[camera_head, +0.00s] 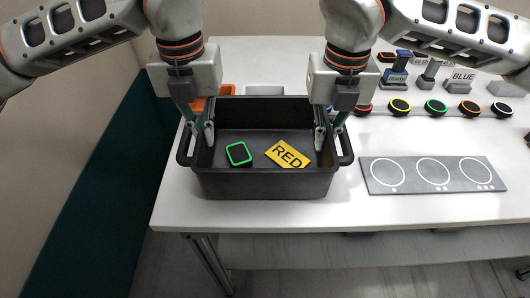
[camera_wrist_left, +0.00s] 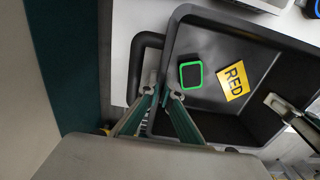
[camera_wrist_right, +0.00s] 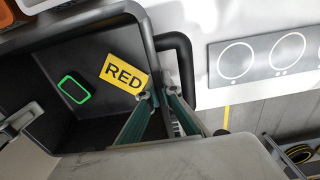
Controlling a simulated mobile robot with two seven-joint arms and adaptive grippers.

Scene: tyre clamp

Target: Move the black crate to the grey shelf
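The black crate (camera_head: 265,184) stands upright at the front left of the white table, with a loop handle at each end. It holds a black tile with a green rim (camera_head: 238,154) and a yellow RED card (camera_head: 288,155). My left gripper (camera_head: 198,132) is shut on the crate's left end wall, one finger on each side of it; the left wrist view (camera_wrist_left: 161,89) shows this too. My right gripper (camera_head: 329,134) is shut on the right end wall likewise, as in the right wrist view (camera_wrist_right: 158,93). A pale grey lower shelf (camera_head: 400,248) shows below the table's front edge.
A grey plate with three white circles (camera_head: 432,174) lies right of the crate. Several coloured-ring discs (camera_head: 435,106) and labelled stands (camera_head: 396,78) are behind it. An orange bin (camera_head: 226,90) is behind the crate. The white table (camera_head: 420,208) is clear in front of the plate.

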